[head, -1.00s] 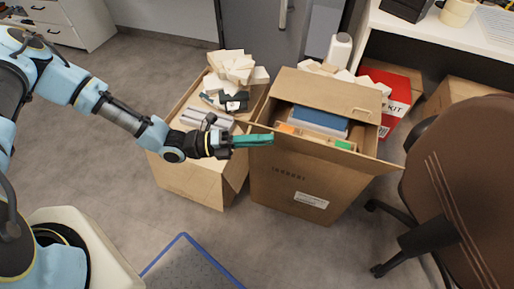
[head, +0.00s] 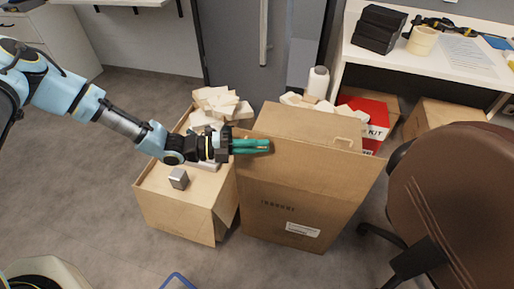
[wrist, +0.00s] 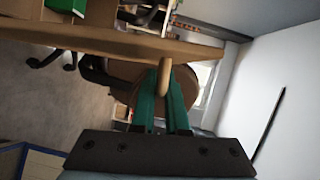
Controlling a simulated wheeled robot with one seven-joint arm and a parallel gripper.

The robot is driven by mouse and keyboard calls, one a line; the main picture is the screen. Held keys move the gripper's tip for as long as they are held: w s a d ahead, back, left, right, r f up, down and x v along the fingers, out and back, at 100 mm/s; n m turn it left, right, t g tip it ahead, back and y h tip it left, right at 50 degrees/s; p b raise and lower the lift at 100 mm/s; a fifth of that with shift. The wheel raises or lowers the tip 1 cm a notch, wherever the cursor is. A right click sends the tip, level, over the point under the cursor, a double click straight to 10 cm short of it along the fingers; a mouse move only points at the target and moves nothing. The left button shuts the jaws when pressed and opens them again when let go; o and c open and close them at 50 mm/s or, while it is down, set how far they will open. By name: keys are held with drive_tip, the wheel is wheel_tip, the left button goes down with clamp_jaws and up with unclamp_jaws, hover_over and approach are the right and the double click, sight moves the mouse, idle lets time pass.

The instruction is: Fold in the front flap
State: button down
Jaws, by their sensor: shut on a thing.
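The brown carton (head: 290,215) stands on the floor at the middle. Its front flap (head: 315,165) is raised from the front rim and hides the carton's contents in the head view. Another flap (head: 305,124) stands up behind it.
A brown chair (head: 455,195) is close on the right. A red box (head: 368,115) and white desk (head: 450,62) are behind.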

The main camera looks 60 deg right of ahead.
drive_tip(key=shift+w+f, duration=0.1)
drive_tip(key=shift+f, duration=0.1)
drive_tip(key=c, duration=0.9)
unclamp_jaws()
drive_tip(key=shift+r, duration=0.15)
drive_tip(key=shift+c, duration=0.2)
drive_tip(key=b+v, duration=0.2)
drive_tip(key=v, duration=0.8)
drive_tip(key=shift+w+a, duration=0.25)
drive_tip(key=shift+a, duration=0.05)
drive_tip(key=shift+c, duration=0.2)
